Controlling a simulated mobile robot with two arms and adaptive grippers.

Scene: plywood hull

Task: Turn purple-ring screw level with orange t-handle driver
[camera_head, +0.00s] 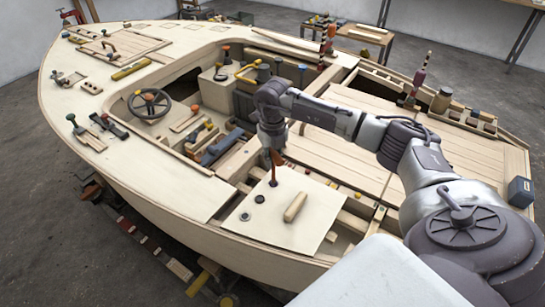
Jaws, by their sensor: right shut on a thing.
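My right gripper (274,152) points down over a cream plywood panel (290,222) at the near side of the hull. It is shut on the orange t-handle driver (275,166). The driver stands about upright, its dark shaft running down to the panel near its far left corner. I cannot tell whether its tip touches a screw there. No purple ring can be made out. My left gripper is not in view.
A pale wooden block (295,207) lies on the panel, right of the driver. Open compartments with loose parts lie behind and left of it. A steering wheel (149,104) stands further left. A blue box (521,192) sits at the far right.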

